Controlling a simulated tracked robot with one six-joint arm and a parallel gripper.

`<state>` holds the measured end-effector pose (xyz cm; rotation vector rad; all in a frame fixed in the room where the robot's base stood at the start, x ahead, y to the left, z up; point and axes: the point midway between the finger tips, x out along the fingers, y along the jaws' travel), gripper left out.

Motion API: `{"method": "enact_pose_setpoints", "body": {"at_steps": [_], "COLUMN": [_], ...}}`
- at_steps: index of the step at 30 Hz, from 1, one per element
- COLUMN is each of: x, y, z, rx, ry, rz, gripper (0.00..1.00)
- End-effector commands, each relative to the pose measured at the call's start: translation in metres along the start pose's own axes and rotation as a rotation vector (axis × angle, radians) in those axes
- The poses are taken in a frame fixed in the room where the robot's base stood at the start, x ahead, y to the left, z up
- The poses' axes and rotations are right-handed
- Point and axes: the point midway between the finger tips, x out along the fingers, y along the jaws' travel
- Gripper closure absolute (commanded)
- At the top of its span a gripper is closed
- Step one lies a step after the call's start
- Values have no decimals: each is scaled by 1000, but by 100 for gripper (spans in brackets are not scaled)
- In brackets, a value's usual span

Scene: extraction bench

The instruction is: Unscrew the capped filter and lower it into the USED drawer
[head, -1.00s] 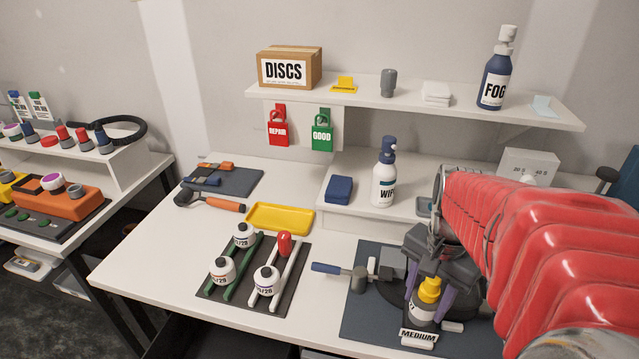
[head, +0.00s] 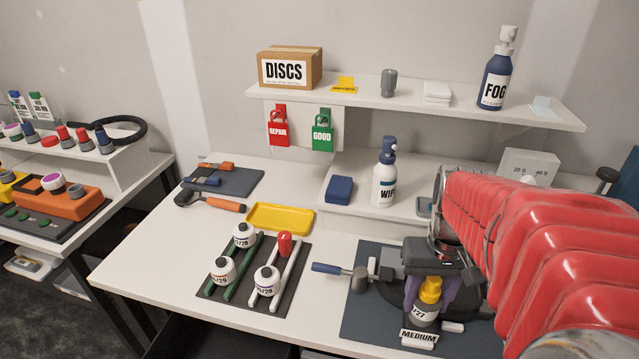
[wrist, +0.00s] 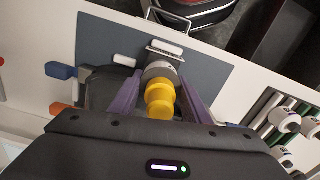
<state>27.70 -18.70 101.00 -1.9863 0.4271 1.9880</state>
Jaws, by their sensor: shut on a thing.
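I cannot make out a drawer marked USED in either view.
Further left, a dark rack (head: 250,295) holds white filters and a red-topped piece. A yellow tray (head: 280,217) lies behind it. A wipes bottle (head: 384,178) stands on the low shelf behind.

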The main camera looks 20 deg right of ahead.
Motion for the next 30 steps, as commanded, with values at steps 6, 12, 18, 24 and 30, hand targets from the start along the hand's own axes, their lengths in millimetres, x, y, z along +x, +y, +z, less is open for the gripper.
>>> {"method": "enact_pose_setpoints", "body": {"at_steps": [6, 12, 18, 24, 30], "x": [0, 0, 0, -1, -1], "y": [0, 1, 1, 1, 1], "z": [0, 0, 0, 0, -1], "rx": [-164, -316, -467, -618, -770], "ry": [0, 0, 1, 1, 2], "rz": [1, 2, 2, 2, 3], "gripper": [84, 84, 84, 84, 84]}}
